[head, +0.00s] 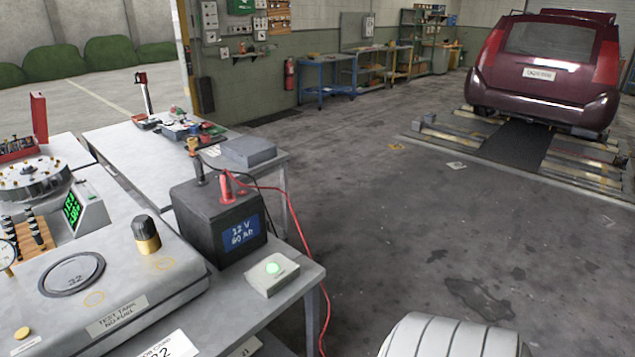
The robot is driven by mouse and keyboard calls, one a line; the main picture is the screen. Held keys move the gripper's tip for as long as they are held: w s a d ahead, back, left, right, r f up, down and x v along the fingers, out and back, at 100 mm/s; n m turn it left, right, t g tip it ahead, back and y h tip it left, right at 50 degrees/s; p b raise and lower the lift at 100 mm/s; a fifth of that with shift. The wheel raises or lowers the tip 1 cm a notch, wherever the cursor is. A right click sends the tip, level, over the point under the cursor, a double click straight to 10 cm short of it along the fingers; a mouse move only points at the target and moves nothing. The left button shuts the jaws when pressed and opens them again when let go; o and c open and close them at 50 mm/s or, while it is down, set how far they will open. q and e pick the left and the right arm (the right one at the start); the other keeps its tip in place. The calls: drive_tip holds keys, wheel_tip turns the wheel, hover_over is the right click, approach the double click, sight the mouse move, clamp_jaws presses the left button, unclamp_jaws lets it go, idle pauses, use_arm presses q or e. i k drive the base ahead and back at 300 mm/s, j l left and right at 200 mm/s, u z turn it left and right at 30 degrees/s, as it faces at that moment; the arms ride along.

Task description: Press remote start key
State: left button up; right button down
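A small pale box with a glowing green round button (273,268) sits on the near bench's right edge, just in front of the black battery. No label reading remote start key can be read on it, so I cannot tell for sure that it is the key. The black battery (219,222) is marked 12 V 60 Ah and has red and black clamps on top. Neither of my grippers shows in the head view.
The near bench (287,307) also holds a grey test tank (110,262) and a green-lit display (78,208). A red cable (306,240) hangs off its right side. A second table (120,140) stands behind.

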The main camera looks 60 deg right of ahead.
sight(272, 268)
drive_tip(key=z, duration=1.5)
